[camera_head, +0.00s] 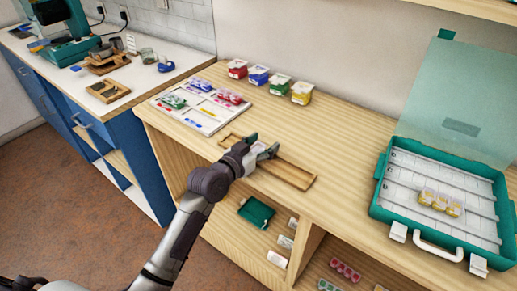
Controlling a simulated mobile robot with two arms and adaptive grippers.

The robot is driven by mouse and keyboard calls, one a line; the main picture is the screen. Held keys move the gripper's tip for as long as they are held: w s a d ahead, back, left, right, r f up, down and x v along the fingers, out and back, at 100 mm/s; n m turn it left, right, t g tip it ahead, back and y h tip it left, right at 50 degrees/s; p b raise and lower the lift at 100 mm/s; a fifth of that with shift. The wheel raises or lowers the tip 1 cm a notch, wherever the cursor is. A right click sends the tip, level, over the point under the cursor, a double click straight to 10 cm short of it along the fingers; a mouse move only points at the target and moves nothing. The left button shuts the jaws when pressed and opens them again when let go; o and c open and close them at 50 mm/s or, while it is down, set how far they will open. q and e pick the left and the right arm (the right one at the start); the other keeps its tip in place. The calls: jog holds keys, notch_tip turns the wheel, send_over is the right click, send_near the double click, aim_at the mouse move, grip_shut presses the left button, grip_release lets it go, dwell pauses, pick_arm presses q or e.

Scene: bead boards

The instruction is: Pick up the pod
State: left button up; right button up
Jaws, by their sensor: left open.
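Several bead pods are in view, and I cannot tell which one the task means. A yellow pod (440,203) sits inside the open teal case (376,205) at the right. A red pod (229,97) and a green pod (173,101) sit on the white sectioned board (207,129) at the back left of the wooden counter. My left gripper (262,146) is open over the long wooden tray (290,174), with no pod seen between its fingers. The gripper and wrist hide part of the tray. My right gripper is not in view.
Small red, blue, green and yellow containers (302,92) line the wall. The case's lid stands raised behind it. The shelf below holds a green tray (257,212) and a pink pod (345,270). Counter between the long tray and the case is clear.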

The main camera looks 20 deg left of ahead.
pick_arm(q)
jog(key=c, duration=1)
jog(key=shift+w+r, duration=0.1)
jog(key=shift+r, duration=0.05)
